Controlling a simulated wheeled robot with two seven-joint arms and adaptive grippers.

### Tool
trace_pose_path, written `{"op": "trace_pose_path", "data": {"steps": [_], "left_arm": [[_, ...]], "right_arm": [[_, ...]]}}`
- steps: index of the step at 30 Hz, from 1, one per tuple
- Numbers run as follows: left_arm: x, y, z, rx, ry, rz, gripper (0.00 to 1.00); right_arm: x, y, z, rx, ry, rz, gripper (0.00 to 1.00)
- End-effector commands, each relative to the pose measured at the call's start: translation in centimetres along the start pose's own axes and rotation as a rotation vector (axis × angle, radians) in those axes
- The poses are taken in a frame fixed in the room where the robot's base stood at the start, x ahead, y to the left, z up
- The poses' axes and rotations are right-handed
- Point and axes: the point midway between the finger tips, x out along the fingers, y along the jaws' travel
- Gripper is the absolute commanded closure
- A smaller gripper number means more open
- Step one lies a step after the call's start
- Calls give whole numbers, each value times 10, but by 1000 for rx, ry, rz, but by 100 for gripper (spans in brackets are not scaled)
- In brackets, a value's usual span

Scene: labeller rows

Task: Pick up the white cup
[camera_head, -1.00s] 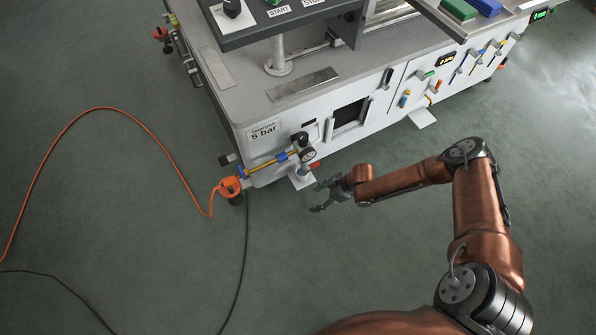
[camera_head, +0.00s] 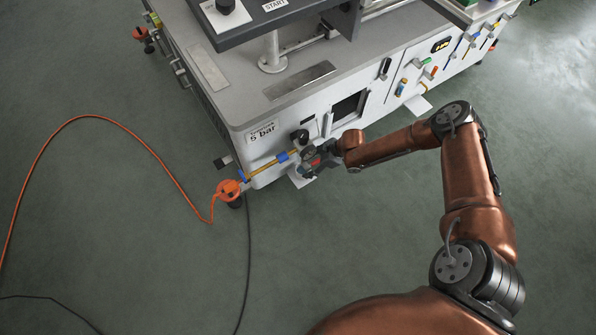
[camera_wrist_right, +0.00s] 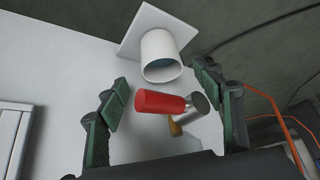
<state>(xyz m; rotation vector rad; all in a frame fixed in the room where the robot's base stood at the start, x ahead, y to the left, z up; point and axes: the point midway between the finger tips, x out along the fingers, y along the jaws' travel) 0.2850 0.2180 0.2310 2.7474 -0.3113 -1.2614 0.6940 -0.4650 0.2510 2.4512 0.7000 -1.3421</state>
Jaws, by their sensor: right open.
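In the right wrist view the white cup (camera_wrist_right: 162,56) is a plain white cylinder with its open mouth facing the camera. It stands on a small white square ledge (camera_wrist_right: 136,30) jutting from the machine's side. My right gripper (camera_head: 309,163) is open beside the machine's near corner. In the wrist view the cup lies ahead, about between the fingertips and apart from them. A red handle (camera_wrist_right: 160,103) shows between the fingers, nearer the camera than the cup. In the head view the gripper covers the ledge area and I cannot make out the cup. My left gripper is not in view.
The white machine (camera_head: 262,160) fills the upper middle. An orange hose (camera_head: 155,153) and a dark cable (camera_head: 246,260) lie on the open floor. A grey-metal valve part (camera_wrist_right: 196,107) adjoins the red handle.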

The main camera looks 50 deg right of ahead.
Motion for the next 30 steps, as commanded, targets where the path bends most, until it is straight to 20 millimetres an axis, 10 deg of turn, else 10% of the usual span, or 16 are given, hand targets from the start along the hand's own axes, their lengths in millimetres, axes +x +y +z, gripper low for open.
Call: {"op": "trace_pose_path", "data": {"steps": [13, 30], "left_arm": [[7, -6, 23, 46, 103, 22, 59], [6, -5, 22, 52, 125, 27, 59]], "right_arm": [[48, -4, 4, 7, -3, 6, 39], [51, -4, 0, 3, 1, 6, 55]]}}
